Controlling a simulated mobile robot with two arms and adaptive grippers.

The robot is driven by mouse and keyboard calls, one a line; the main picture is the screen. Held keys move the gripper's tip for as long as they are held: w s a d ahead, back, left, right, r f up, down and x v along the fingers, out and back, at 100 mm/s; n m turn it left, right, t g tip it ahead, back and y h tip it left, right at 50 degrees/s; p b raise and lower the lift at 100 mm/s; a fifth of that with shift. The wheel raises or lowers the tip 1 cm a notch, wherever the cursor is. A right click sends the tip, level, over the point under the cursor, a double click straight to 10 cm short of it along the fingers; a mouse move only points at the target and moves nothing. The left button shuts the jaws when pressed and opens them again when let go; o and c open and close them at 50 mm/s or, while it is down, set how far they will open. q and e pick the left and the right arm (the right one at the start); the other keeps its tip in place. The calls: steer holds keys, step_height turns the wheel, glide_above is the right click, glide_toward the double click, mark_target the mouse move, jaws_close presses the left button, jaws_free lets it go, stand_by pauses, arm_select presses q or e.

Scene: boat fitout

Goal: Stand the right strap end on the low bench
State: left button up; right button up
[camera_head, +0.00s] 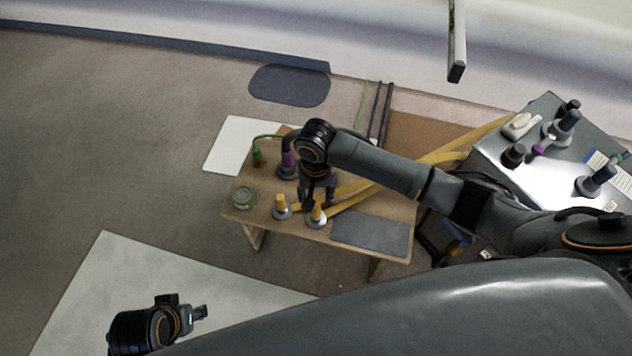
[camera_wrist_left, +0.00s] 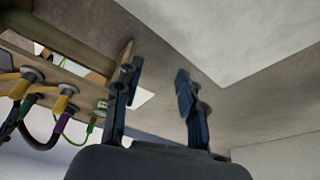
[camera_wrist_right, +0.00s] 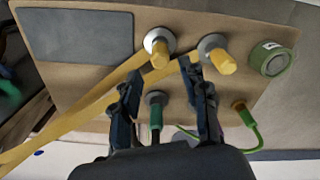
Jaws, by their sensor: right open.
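Two yellow strap ends with round grey bases stand upright near the front edge of the wooden low bench (camera_head: 375,207). The right strap end (camera_head: 316,216) is beside the left one (camera_head: 281,209). In the right wrist view the right strap end (camera_wrist_right: 159,45) is on the left and the other (camera_wrist_right: 219,57) on the right; yellow straps run from them. My right gripper (camera_head: 318,196) is open just behind the right strap end, its fingers (camera_wrist_right: 160,80) apart and empty. My left gripper (camera_head: 202,312) is open and empty (camera_wrist_left: 157,85), away from the bench.
A purple connector (camera_head: 288,162) and a green-cabled connector (camera_head: 257,158) stand at the bench's back. A green tape roll (camera_head: 243,197) is left; a dark mat (camera_head: 370,232) is right. A metal-topped table (camera_head: 500,165) with several fittings stands right. Floor left is open.

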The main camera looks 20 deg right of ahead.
step_height(320, 180, up, 5)
steer(key=p, duration=0.1)
steer(key=s+a+f+n+t+y, duration=0.2)
steer(key=s+a+f+n+y, duration=0.1)
steer(key=s+f, duration=0.45)
arm_select(q)
step_height(320, 180, down, 6)
steer(key=shift+d+r, duration=0.1)
steer(key=shift+r, duration=0.1)
arm_select(e)
steer(key=s+d+f+n+t+h, duration=0.1)
steer(key=s+d+f+h, duration=0.1)
steer(key=s+d, duration=0.7)
steer(key=shift+s+d+f+h, duration=0.2)
steer(key=shift+s+f+h, duration=0.25)
steer(key=shift+f, duration=0.3)
